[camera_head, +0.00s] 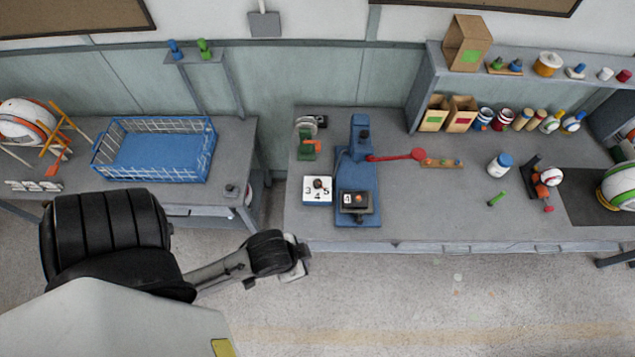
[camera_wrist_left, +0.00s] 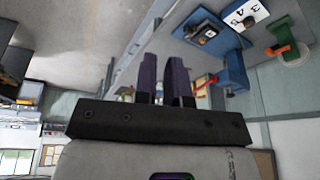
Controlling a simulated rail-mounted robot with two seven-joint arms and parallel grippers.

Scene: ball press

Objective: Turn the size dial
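The size dial is a dark round knob on a white plate (camera_head: 318,190) marked 3, 4 and 5, at the left front of the blue press (camera_head: 361,184). The plate also shows in the left wrist view (camera_wrist_left: 247,15), at the top right. My left gripper (camera_head: 303,258) hangs past the bench's front edge, below and apart from the dial. In the left wrist view its two purple fingers (camera_wrist_left: 161,78) stand close together with a narrow empty gap. The exact knob setting is too small to tell. My right gripper is out of view.
A red lever (camera_head: 402,156) sticks out to the right of the press. A green clamp-like device (camera_head: 308,147) stands behind the dial plate. A blue wire basket (camera_head: 160,151) sits on the left table. Jars and paper bags stand at the back right. Open floor lies before the bench.

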